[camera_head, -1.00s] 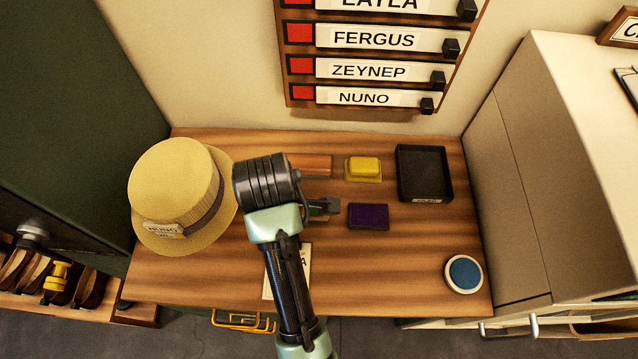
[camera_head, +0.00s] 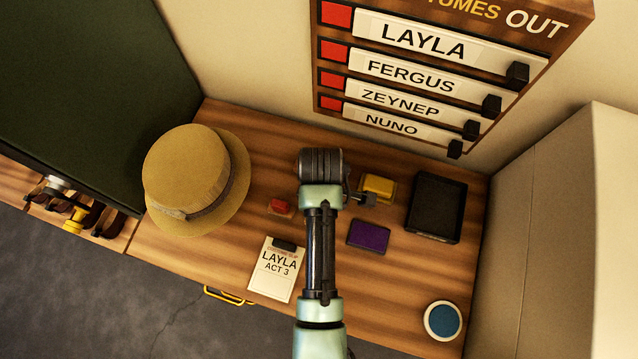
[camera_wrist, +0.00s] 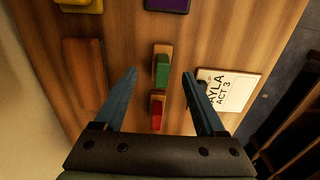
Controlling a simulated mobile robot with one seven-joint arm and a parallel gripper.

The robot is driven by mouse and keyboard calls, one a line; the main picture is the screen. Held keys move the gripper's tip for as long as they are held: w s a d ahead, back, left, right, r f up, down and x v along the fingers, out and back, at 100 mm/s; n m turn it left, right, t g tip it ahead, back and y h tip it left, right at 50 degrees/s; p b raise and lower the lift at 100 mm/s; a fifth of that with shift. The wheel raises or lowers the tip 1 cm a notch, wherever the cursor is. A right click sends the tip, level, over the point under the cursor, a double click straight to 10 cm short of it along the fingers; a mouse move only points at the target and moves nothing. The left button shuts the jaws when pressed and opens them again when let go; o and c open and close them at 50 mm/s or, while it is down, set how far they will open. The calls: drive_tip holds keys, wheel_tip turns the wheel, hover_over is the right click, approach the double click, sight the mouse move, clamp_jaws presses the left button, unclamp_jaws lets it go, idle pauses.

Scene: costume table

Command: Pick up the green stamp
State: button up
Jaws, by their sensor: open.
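The green stamp (camera_wrist: 162,75), a green block on a wooden base, sits on the table in the wrist view. My gripper (camera_wrist: 160,74) is open and empty above the table, with its two blue fingers on either side of the green stamp in the picture. A red stamp (camera_wrist: 157,115) sits just nearer the palm, also between the fingers in that view. In the head view the red stamp (camera_head: 280,206) shows left of my arm, while the green stamp is hidden behind my arm.
A purple pad (camera_head: 368,235), a yellow block (camera_head: 378,187) and a black tray (camera_head: 435,207) stand to the right. A straw hat (camera_head: 190,178) is at left, a LAYLA card (camera_head: 275,272) in front, a round blue pad (camera_head: 443,320) at front right.

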drive_tip(key=shift+s+a+f, duration=0.1)
drive_tip(key=shift+a+f, duration=0.05)
drive_tip(key=shift+f, duration=0.35)
drive_tip(key=shift+a+f+p, duration=0.1)
drive_tip(key=shift+f+p, duration=0.4)
drive_tip(key=shift+f, duration=1.75)
drive_tip(key=shift+c, duration=0.3)
clamp_jaws()
